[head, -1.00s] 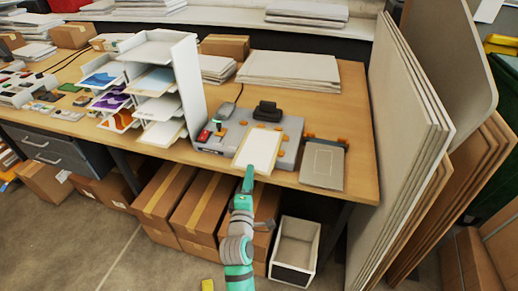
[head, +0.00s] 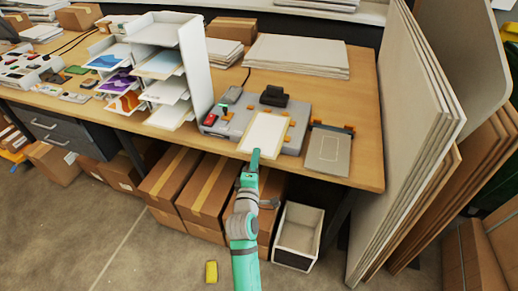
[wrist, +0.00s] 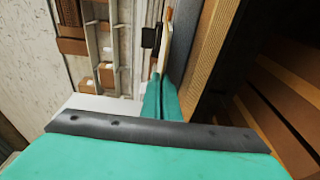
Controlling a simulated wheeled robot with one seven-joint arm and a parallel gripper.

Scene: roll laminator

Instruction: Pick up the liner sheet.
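The liner sheet (head: 266,133) is a white sheet with a pale yellow border. In the head view it appears over the front of the grey laminator (head: 232,119). My gripper (head: 255,155) is at the sheet's near edge, with the fingertips overlapping it. In the wrist view the teal fingers (wrist: 165,88) are close together, and the sheet (wrist: 166,42) shows nearly edge-on as a thin cream strip running out from their tips. The gripper looks shut on this edge. I cannot tell whether the sheet touches the laminator.
A grey plate (head: 328,150) lies right of the laminator. A white shelf rack (head: 193,70) with printed sheets stands to its left. Cardboard boxes (head: 205,190) and an open white bin (head: 298,236) are below the table. Tall boards (head: 405,130) lean at the right.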

